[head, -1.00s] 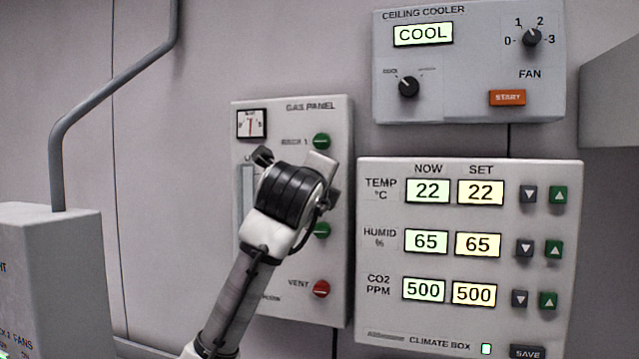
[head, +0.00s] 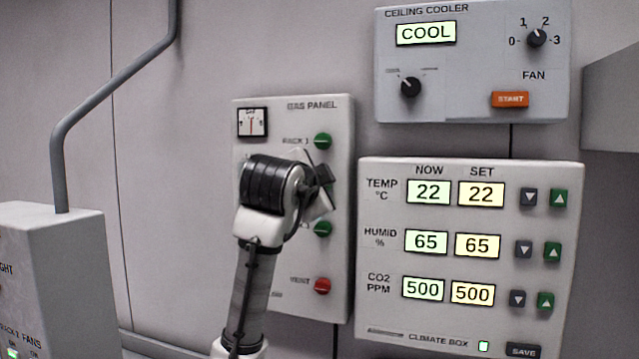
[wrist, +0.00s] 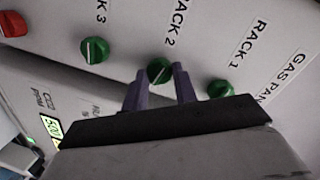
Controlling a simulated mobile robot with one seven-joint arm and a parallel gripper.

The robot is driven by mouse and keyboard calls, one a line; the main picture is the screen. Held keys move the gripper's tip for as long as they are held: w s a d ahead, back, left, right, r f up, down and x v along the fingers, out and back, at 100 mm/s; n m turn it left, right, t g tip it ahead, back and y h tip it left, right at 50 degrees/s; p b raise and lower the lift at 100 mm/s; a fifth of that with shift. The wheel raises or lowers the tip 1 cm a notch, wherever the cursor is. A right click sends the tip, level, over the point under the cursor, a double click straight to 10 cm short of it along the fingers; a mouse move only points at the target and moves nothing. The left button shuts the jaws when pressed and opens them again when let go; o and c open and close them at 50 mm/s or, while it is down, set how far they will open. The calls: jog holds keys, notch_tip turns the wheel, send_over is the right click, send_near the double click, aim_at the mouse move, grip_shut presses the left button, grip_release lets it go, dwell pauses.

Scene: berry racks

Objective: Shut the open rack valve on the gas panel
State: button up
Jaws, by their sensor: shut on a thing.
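The gas panel (head: 340,240) hangs on the wall with round green rack valves and a red vent knob (head: 322,286). The rack 1 valve (head: 323,141) and rack 3 valve (head: 322,229) show above and below my gripper (head: 322,187), which hides the rack 2 valve in the head view. In the wrist view, my gripper (wrist: 160,82) has its two fingers on either side of the green rack 2 valve (wrist: 159,68) and is shut on it. The rack 1 valve (wrist: 221,90) is to its right, the rack 3 valve (wrist: 94,50) to its left.
The climate box (head: 470,330) is close at the right of the gas panel. The ceiling cooler (head: 470,80) is above it. A grey box (head: 60,260) with a pipe (head: 90,110) stands at the left. Bare wall lies between the pipe and gas panel.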

jog(key=shift+n, duration=1.1)
jog(key=shift+a+f+n, duration=0.1)
jog(key=shift+n, duration=0.2)
jog(key=o, duration=1)
jog(key=shift+c, duration=0.2)
jog(key=b+v, duration=0.4)
jog(key=v, duration=0.9)
jog(key=shift+s+a+r, duration=0.25)
jog(key=shift+a, duration=0.05)
jog(key=shift+a, duration=0.1)
